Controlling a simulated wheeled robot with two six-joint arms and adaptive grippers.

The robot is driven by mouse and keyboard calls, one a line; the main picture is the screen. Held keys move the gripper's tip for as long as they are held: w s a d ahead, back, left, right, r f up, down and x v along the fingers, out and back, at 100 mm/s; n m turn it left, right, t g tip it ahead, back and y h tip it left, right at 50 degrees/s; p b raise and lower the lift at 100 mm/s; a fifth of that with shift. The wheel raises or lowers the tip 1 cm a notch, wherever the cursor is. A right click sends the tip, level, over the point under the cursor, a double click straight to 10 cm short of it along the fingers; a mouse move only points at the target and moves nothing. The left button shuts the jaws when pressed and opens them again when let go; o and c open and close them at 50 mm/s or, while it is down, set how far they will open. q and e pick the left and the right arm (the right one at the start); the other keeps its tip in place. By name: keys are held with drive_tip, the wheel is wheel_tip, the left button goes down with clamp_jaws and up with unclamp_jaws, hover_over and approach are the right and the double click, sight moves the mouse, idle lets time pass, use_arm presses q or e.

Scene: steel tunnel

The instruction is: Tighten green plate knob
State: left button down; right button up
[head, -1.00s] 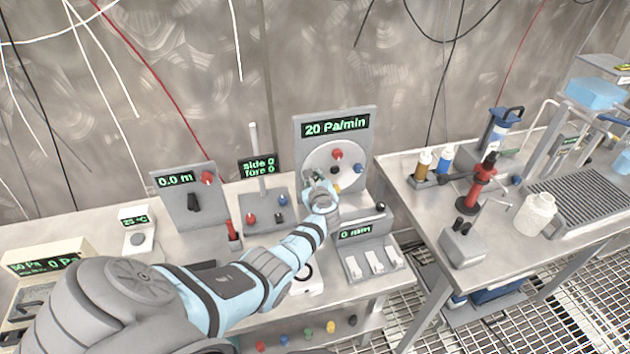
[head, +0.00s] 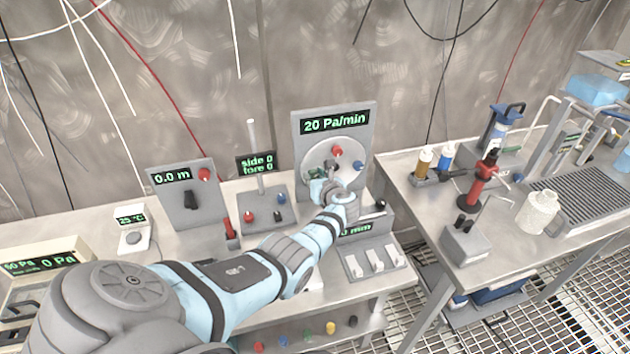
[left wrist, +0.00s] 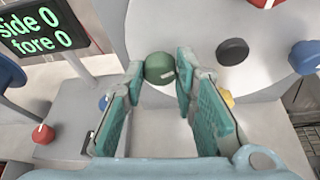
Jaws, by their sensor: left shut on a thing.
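The round grey plate (head: 320,156) stands upright on a panel whose display (head: 335,121) reads "20 Pa/min". In the left wrist view, the green knob (left wrist: 159,67) sits at the plate's lower left, with a pale mark on its face. My left gripper (left wrist: 160,72) is shut on the green knob, one teal-padded finger on each side. In the head view, my left gripper (head: 321,180) is at the plate and hides the green knob. My right gripper is in neither view.
The plate also carries a red knob (head: 337,150), a blue knob (head: 358,165), a black knob (left wrist: 232,51) and a yellow knob (left wrist: 227,97). The "side 0 fore 0" display (head: 257,163) stands close left. A switch box (head: 375,258) is below the gripper.

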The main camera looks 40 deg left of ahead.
use_arm(q)
drive_tip(key=shift+f+m+g+b, duration=0.1)
drive_tip(key=shift+m+g+b, duration=0.2)
drive_tip(key=shift+m+b, duration=0.15)
drive_tip(key=c, duration=1.3)
unclamp_jaws()
drive_tip(key=v, duration=1.2)
drive_tip(key=shift+d, duration=0.15)
drive_tip(key=shift+w, duration=0.1)
